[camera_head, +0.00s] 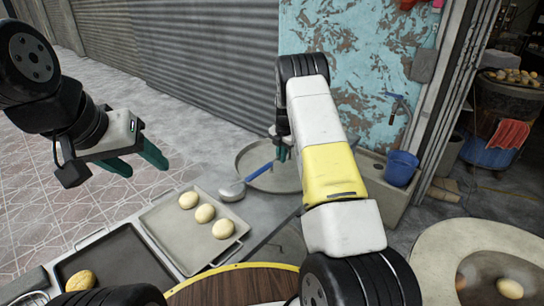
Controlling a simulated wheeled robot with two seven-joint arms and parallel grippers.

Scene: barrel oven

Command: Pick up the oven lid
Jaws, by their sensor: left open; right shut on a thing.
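A round wooden disc with a yellow rim (232,287) shows at the bottom edge, partly cut off; it looks like the oven lid. The round oven (440,250) is at the lower right, its mouth uncovered with a glow and a bread inside. My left gripper (140,162) is open and empty, above the floor at the left. My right gripper (281,152) is shut at the end of the blue handle of a ladle (258,172), beside a round tray; my own arm hides part of it. Both grippers are away from the wooden disc.
A grey tray with three buns (168,240) and a dark tray with one bun (120,265) lie on the table. A round metal tray (270,183) is behind. A blue bucket (401,168) stands by the wall. A barrel with breads (497,100) is far right.

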